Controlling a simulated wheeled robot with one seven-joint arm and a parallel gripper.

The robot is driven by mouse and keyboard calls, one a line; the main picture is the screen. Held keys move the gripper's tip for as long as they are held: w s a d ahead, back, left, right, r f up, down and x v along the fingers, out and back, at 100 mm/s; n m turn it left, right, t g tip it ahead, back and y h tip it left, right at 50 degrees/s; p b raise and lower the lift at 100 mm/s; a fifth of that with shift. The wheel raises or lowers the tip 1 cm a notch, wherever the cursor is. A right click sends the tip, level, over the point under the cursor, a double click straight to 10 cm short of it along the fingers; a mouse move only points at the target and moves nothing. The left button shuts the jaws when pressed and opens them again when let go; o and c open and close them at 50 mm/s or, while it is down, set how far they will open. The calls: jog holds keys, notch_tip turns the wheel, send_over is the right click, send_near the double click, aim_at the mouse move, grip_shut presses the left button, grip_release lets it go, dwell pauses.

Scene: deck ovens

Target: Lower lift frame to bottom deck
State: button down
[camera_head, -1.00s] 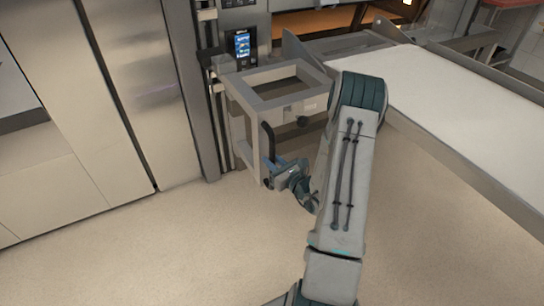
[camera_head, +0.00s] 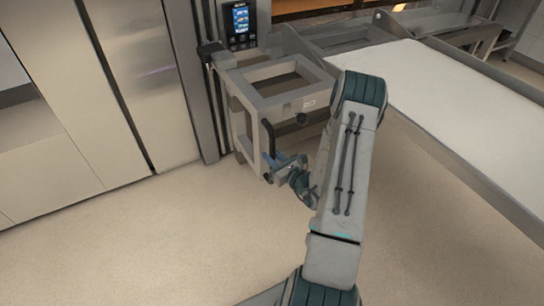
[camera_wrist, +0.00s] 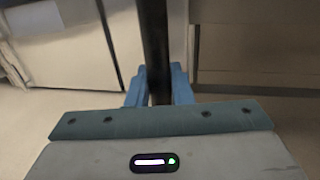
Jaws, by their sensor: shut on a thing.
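The grey lift frame (camera_head: 258,78) stands in front of the oven column in the head view. It has a square open top and side members reaching down. A black vertical handle (camera_head: 268,137) is fixed on its near side. My gripper (camera_head: 271,164) is at the lower part of this handle. In the wrist view the blue fingers (camera_wrist: 158,85) are shut around the black handle bar (camera_wrist: 156,45), one on each side. My arm hides part of the frame's right side.
A white loading belt (camera_head: 470,115) with a grey side rail extends to the right of the frame. A control panel with a blue screen (camera_head: 241,20) is behind it. Steel cabinet doors (camera_head: 120,70) stand at left. The beige floor (camera_head: 150,240) in front is clear.

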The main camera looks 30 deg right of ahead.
jog(key=c, duration=1.3)
grip_release()
jog(key=shift+f, duration=0.1)
jog(key=shift+c, duration=0.2)
jog(key=p+v, duration=0.2)
jog(key=v, duration=1.1)
jog(key=shift+s, duration=0.35)
jog(key=shift+d, duration=0.1)
